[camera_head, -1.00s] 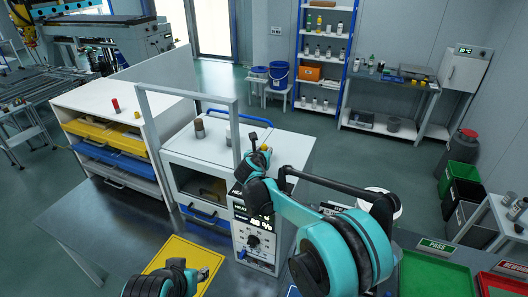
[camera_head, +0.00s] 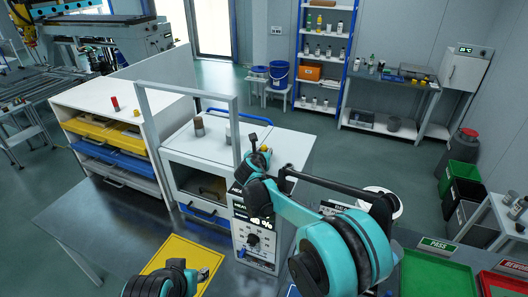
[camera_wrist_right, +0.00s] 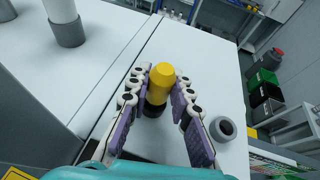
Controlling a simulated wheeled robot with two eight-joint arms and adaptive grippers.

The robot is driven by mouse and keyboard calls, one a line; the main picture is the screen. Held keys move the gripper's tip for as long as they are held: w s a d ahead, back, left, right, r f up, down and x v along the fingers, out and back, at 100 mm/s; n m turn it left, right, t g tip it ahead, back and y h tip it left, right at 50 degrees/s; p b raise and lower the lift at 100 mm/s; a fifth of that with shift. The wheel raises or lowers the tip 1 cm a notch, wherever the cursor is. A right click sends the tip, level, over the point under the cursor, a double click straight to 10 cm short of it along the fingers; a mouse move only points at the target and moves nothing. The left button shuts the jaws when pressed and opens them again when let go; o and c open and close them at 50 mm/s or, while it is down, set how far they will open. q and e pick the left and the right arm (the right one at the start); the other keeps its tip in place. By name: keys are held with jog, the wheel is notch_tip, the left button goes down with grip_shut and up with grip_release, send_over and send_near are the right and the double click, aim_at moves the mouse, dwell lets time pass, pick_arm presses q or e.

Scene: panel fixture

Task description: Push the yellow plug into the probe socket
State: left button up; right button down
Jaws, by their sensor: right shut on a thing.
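The yellow plug (camera_wrist_right: 161,83) stands between the fingers of my right gripper (camera_wrist_right: 165,92), which is shut on it, in the right wrist view. A dark ring (camera_wrist_right: 153,108) shows at the plug's lower end; I cannot tell whether it is part of the plug or a socket. A grey ring with a dark opening (camera_wrist_right: 222,128) is on the white top to the right. In the head view my right gripper (camera_head: 262,150) is over the white cabinet top, mostly hiding the plug. My left gripper (camera_head: 203,273) is low over the yellow-framed panel; its jaw state is unclear.
The white cabinet (camera_head: 290,151) has an upright grey frame (camera_head: 236,125) left of my right gripper and a control panel (camera_head: 254,240) in front. Grey-based cylinders (camera_head: 199,127) stand on its top. A green tray (camera_head: 435,272) is at lower right.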

jog(key=shift+f+b, duration=0.5)
jog(key=shift+f, duration=0.2)
jog(key=c, duration=1.3)
grip_release()
